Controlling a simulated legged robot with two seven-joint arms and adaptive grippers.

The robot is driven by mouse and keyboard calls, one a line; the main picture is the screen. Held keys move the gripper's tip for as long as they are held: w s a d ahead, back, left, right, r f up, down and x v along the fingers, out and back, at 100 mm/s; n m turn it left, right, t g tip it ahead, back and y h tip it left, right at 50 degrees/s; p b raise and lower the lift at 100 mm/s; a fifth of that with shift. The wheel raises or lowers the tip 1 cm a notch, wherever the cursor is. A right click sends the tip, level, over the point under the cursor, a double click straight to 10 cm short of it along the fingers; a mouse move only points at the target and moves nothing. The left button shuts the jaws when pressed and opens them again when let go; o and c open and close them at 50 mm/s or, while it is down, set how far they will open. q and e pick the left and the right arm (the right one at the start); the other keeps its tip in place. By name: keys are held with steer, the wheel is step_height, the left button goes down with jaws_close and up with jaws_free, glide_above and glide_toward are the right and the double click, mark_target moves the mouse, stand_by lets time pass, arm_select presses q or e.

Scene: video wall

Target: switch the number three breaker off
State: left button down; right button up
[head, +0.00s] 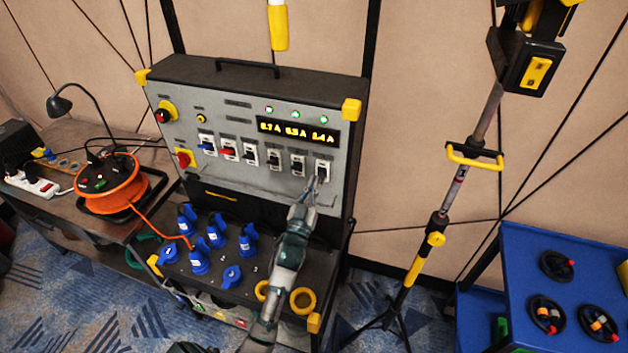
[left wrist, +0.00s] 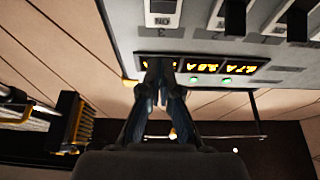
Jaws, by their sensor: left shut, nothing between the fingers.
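The breaker panel (head: 225,180) stands upright with a row of several breakers with levers. The rightmost breaker (head: 323,168) has a dark lever in a white frame; I take it as number three. It also shows upside down at the top of the left wrist view (left wrist: 163,18), with ON lettering and what looks like a 3 beside it. My left gripper (head: 313,182) is shut and empty, its tips close to that breaker's lower left in the head view. In the left wrist view its fingers (left wrist: 160,66) cover part of the display. Contact cannot be told. My right gripper is not in view.
A lit yellow display (head: 296,131) and three green lamps (head: 295,114) sit above the breakers. Blue plugs (head: 215,238) fill the ledge below. An orange cable reel (head: 108,184) is at left. A tripod pole (head: 450,190) and a blue cart (head: 560,270) stand at right.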

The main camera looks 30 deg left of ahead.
arm_select(q)
steer(key=s+f+b, duration=0.1)
steer(key=s+f, duration=0.4)
steer(key=f, duration=0.1)
steer(key=shift+d+f, duration=0.15)
steer(key=shift+d, duration=0.25)
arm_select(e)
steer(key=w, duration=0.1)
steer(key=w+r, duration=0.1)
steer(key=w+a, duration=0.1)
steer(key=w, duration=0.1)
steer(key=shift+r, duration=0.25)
arm_select(q)
steer(key=shift+d, duration=0.1)
